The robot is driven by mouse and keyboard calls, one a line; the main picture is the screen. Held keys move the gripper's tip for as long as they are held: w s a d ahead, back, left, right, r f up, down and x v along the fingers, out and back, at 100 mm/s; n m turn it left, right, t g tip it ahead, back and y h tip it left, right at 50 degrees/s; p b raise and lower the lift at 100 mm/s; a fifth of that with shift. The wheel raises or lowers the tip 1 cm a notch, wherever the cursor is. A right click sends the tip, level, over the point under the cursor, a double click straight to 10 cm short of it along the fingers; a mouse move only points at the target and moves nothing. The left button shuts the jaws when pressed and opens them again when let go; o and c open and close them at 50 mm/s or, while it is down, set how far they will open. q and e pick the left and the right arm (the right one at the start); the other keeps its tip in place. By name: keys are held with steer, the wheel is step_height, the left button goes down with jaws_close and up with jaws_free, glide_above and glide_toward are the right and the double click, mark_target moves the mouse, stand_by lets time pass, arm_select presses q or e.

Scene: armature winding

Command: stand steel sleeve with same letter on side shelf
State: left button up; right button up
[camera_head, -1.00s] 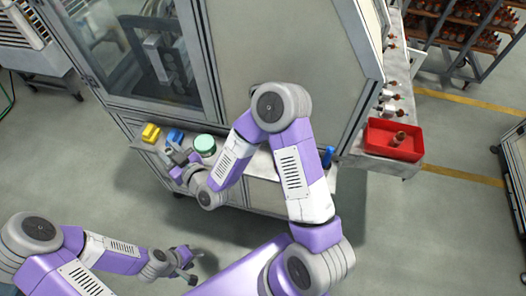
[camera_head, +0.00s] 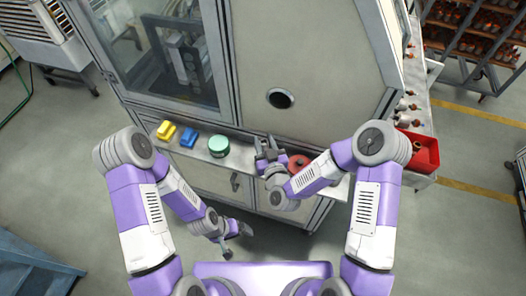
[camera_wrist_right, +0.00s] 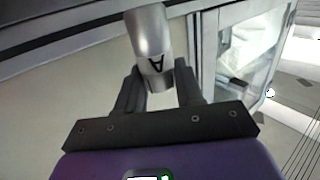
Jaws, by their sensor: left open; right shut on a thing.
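My right gripper (camera_wrist_right: 160,82) is shut on a steel sleeve (camera_wrist_right: 148,35), a shiny grey cylinder with a black letter A near its lower end in the right wrist view. The sleeve is slightly tilted in that picture. In the head view my right gripper (camera_head: 267,153) is over the narrow grey shelf (camera_head: 240,161) along the machine, between a green round container and a red round thing (camera_head: 299,162). The sleeve is too small to make out clearly there. My left gripper (camera_head: 236,237) is open and empty, low in front of the machine. No letter shows on the shelf.
A yellow block (camera_head: 166,131), a blue block (camera_head: 188,137) and the green container (camera_head: 219,146) stand on the shelf's left part. A red bin (camera_head: 424,153) and several small parts are on the ledge at right. The machine wall (camera_head: 300,60) rises behind the shelf.

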steer(key=shift+d+f, duration=0.1)
steer(key=shift+f, duration=2.4)
steer(key=shift+f, duration=0.2)
steer(key=o, duration=1.1)
steer(key=shift+c, duration=0.2)
